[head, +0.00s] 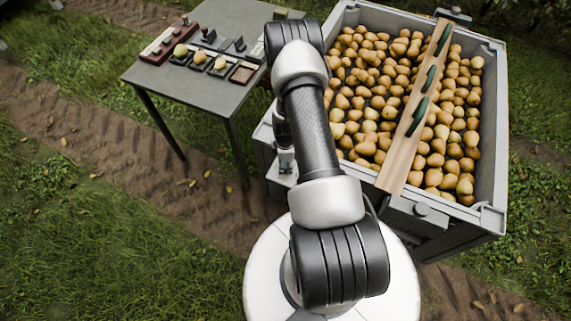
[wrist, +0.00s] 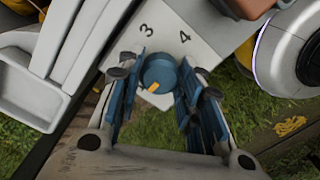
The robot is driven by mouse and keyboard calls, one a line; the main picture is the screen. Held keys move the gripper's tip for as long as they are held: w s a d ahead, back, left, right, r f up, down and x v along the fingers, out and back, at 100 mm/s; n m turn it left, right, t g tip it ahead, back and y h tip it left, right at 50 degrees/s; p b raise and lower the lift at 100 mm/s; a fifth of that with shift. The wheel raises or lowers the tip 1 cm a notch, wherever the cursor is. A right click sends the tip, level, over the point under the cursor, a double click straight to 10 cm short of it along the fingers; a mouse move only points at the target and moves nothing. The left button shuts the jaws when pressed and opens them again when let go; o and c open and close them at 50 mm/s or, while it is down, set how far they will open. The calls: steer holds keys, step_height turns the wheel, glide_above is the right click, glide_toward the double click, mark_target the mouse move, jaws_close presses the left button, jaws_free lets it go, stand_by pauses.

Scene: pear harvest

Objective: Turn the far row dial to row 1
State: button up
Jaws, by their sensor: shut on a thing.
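In the wrist view, a round blue dial (wrist: 158,72) with an orange pointer mark sits on a pale plate (wrist: 165,35). The numbers 3 and 4 are readable above it. The orange mark is on the dial's lower side in the picture, away from 3 and 4. No 1 or 2 is readable. My gripper (wrist: 161,80) is shut on the dial, with one blue-padded finger on each side. In the head view my arm hides most of the gripper and I cannot make out the dial.
A grey crate (head: 492,130) full of pears has a wooden board (head: 398,168) with green handles lying across it. A grey table (head: 205,95) with small trays and pears stands at the left. Grass and dirt surround them. In the wrist view, a grey-white tray-like part (wrist: 30,95) lies at left.

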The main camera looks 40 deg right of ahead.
stand_by(0.5)
steer(key=o, duration=1.1)
steer(key=shift+c, duration=0.2)
steer(key=shift+r, duration=0.1)
step_height(320, 180, up, 12)
